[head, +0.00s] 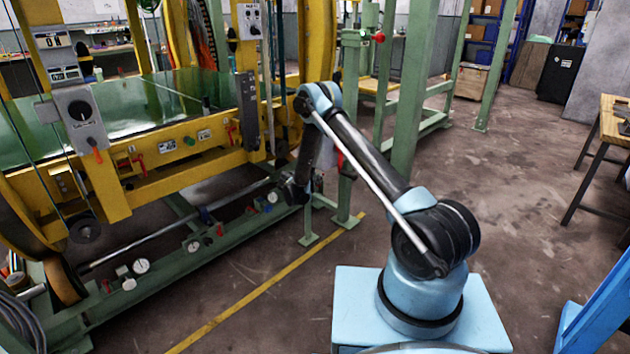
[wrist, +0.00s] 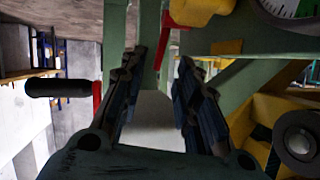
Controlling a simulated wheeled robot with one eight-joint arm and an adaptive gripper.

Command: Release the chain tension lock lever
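My gripper (head: 298,192) hangs low at the green base frame, near the right end of the yellow machine. In the wrist view its two dark fingers (wrist: 160,62) stand apart with a clear gap and nothing held. A black handle with a red mount (wrist: 62,88) shows left of the fingers, outside the gap. A narrow red part (wrist: 164,62) shows beyond the gap. Red levers sit on the yellow beam in the head view, one at its left part (head: 137,163) and one farther right (head: 232,134). I cannot tell which is the chain tension lock lever.
The green base rail (head: 170,270) carries several gauges. In the wrist view a round metal part (wrist: 298,138) and yellow structure lie right of the fingers.

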